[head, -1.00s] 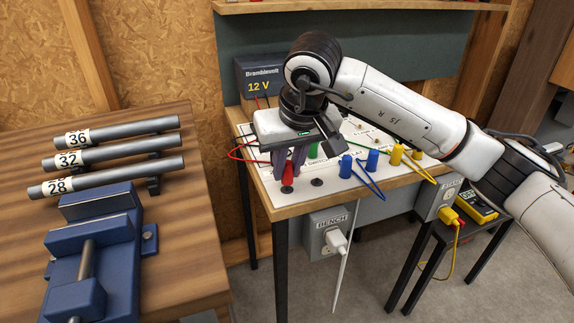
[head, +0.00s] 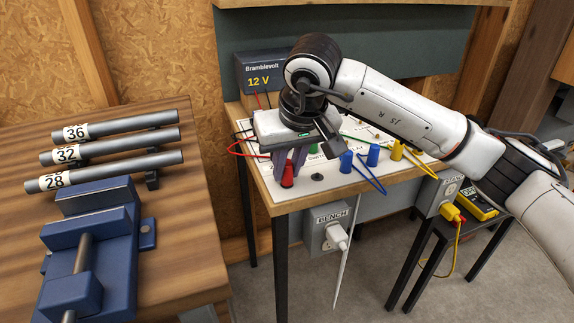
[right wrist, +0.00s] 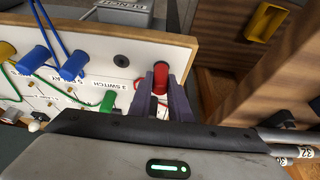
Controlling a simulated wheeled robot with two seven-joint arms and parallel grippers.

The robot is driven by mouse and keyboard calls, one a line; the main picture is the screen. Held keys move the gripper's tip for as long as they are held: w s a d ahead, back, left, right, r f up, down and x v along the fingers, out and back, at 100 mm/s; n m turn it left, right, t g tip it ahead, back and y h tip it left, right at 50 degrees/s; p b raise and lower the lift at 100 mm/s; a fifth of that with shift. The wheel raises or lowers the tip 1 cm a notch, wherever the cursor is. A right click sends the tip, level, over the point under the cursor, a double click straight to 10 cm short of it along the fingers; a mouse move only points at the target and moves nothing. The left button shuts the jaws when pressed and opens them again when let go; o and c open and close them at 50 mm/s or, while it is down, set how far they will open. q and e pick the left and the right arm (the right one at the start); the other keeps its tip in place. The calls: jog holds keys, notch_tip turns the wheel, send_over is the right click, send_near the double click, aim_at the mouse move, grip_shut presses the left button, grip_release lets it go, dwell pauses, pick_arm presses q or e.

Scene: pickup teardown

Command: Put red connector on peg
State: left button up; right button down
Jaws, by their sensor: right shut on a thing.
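The red connector (head: 288,177) stands upright at the front left of the white bench panel (head: 285,203). My right gripper (right wrist: 162,84) is shut on it, with one finger on each side, as the right wrist view shows. The red connector's top (right wrist: 161,72) shows between the fingertips. Its base meets or nearly meets the panel; whether a peg is under it is hidden. A dark round fitting (head: 317,177) is on the panel just to its right, with nothing on it; it also shows in the right wrist view (right wrist: 121,61). My left gripper is not in view.
Blue connectors (head: 346,162) and yellow connectors (head: 397,150) with looped wires stand to the right. A green connector (right wrist: 107,101) is close by. A 12 V box (head: 262,80) is behind. A wooden table with a blue vise (head: 95,245) and labelled bars (head: 130,133) is at left.

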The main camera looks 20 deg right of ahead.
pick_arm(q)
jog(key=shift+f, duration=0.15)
pick_arm(e)
jog(key=shift+f, duration=0.2)
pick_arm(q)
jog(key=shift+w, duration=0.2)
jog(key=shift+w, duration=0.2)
pick_arm(e)
jog(key=c, duration=1.6)
grip_release()
jog(key=shift+o, duration=0.2)
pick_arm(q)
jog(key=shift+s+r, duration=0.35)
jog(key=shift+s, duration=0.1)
pick_arm(e)
jog(key=v, duration=1)
jog(key=shift+s, duration=0.25)
